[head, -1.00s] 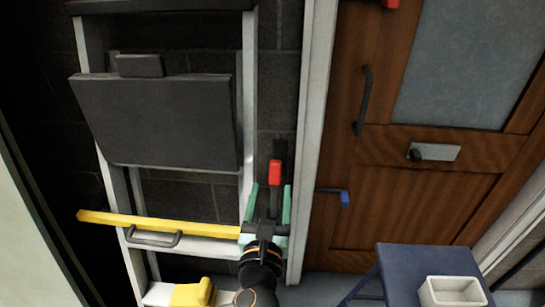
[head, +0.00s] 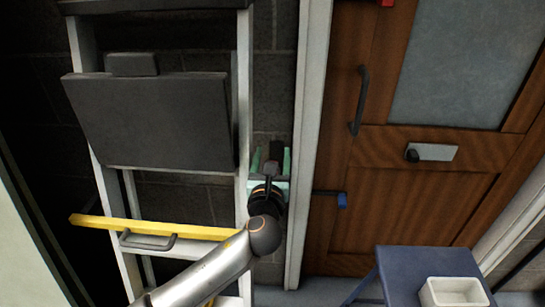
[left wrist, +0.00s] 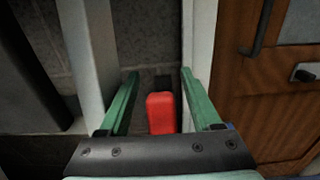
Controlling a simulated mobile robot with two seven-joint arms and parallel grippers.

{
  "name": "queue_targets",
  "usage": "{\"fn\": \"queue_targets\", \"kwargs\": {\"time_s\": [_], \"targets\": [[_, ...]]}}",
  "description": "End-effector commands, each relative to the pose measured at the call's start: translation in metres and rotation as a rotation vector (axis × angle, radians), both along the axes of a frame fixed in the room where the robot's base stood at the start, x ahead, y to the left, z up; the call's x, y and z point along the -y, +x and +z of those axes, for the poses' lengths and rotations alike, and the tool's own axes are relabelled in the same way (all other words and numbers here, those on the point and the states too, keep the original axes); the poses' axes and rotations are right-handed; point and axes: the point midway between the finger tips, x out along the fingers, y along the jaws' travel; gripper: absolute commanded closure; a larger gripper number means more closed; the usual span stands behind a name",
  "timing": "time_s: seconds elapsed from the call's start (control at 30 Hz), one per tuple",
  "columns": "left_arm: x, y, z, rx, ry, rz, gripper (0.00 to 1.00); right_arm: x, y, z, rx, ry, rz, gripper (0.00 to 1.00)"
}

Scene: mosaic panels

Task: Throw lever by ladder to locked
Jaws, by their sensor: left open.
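The lever has a red grip (left wrist: 160,113), seen in the left wrist view between the fingers of my left gripper (left wrist: 160,74). Dark metal shows just beyond the grip. In the head view my left gripper (head: 271,160) is at the wall strip between the ladder and the door frame. Its green fingers are apart, one on each side of the lever's dark part (head: 276,148). The red grip is hidden there behind my wrist. No contact between fingers and grip can be made out. The ladder (head: 243,110) stands just left of the lever. My right gripper is not in view.
A yellow bar (head: 150,226) crosses the ladder low down. A wooden door (head: 400,200) with a blue-tipped handle (head: 342,200) is to the right. A blue stool (head: 395,270) with a white box (head: 455,284) stands at the lower right.

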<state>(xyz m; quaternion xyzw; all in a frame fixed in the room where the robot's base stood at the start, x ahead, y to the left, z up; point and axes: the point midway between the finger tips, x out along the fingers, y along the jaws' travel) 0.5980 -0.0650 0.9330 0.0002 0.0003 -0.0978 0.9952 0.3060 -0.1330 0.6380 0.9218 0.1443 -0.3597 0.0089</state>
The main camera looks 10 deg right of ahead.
Motion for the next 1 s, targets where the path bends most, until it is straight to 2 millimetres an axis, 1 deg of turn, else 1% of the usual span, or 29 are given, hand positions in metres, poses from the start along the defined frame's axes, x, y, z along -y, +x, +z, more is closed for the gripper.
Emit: {"fn": "queue_targets", "kwargs": {"time_s": [0.2, 0.77, 0.8, 1.0], "targets": [[0.0002, 0.0001, 0.0004, 0.000, -0.001, 0.000, 0.35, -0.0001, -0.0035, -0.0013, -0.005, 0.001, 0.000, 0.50], [0.0001, -0.0002, 0.0001, 0.000, 0.000, -0.001, 0.98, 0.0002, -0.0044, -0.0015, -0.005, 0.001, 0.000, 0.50], [0.0001, -0.0002, 0.0001, 0.000, 0.000, -0.001, 1.00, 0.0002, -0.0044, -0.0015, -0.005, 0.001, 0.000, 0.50], [0.0002, -0.0002, -0.0001, 0.000, 0.000, -0.001, 1.00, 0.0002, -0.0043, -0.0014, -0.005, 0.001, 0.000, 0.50]]}}
